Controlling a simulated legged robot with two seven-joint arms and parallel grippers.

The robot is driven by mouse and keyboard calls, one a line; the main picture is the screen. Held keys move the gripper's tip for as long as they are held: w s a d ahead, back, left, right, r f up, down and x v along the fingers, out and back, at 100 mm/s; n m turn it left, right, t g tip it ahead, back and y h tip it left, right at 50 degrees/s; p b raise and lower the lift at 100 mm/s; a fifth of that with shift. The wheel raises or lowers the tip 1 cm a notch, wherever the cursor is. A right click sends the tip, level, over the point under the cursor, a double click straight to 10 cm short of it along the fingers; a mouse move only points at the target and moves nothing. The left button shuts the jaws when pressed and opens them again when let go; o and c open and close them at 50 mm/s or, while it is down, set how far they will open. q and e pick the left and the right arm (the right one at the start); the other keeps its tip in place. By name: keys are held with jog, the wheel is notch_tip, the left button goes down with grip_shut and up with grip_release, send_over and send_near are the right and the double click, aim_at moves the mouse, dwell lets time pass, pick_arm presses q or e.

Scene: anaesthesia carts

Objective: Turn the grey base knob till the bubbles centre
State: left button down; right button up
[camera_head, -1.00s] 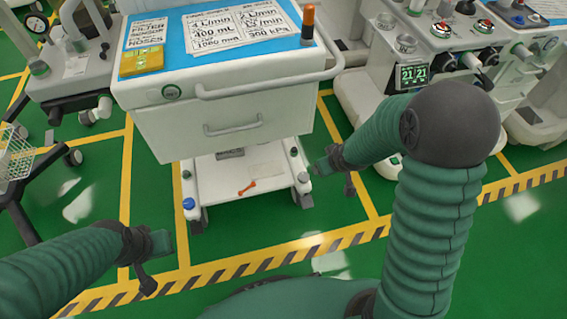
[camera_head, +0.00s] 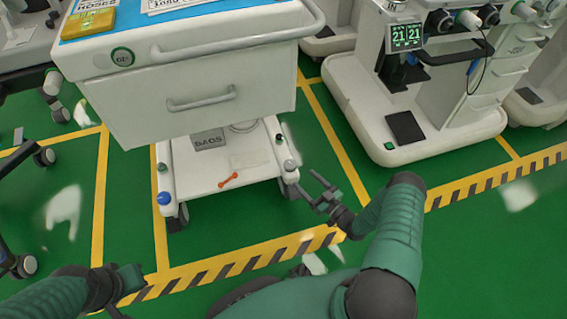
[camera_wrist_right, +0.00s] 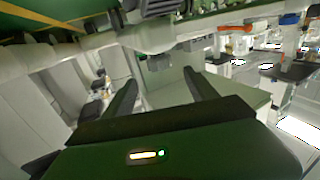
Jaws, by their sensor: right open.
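The grey knob (camera_head: 290,165) stands on the right front corner of the cart's low white base (camera_head: 205,182). A blue knob (camera_head: 164,198) is on the left front corner, and a green-topped one (camera_head: 279,139) is behind the grey knob. I cannot make out any bubbles. My right gripper (camera_head: 308,182) is open and empty, just right of the grey knob, apart from it. Its two spread fingers (camera_wrist_right: 160,78) show in the right wrist view, where I cannot pick out the knob for certain. My left gripper (camera_head: 130,277) is low at the left, away from the cart, its jaws unclear.
An orange tool (camera_head: 228,180) lies on the base. The cart's drawer (camera_head: 200,102) and push handle (camera_head: 235,42) overhang the base. A white anaesthesia machine (camera_head: 440,130) stands at the right. Green floor with striped tape lies free in front.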

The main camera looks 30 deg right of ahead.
jog(key=w+b, duration=0.1)
jog(key=w, duration=0.3)
jog(key=w+a+b, duration=0.1)
jog(key=w+b, duration=0.1)
jog(key=w, duration=0.2)
jog(key=w+b, duration=0.2)
jog(key=w, duration=0.1)
jog(key=shift+w+a+f, duration=0.25)
jog(key=shift+w+a, duration=0.15)
jog(key=shift+w+r, duration=0.15)
jog(key=shift+w, duration=0.3)
jog(key=c, duration=1.3)
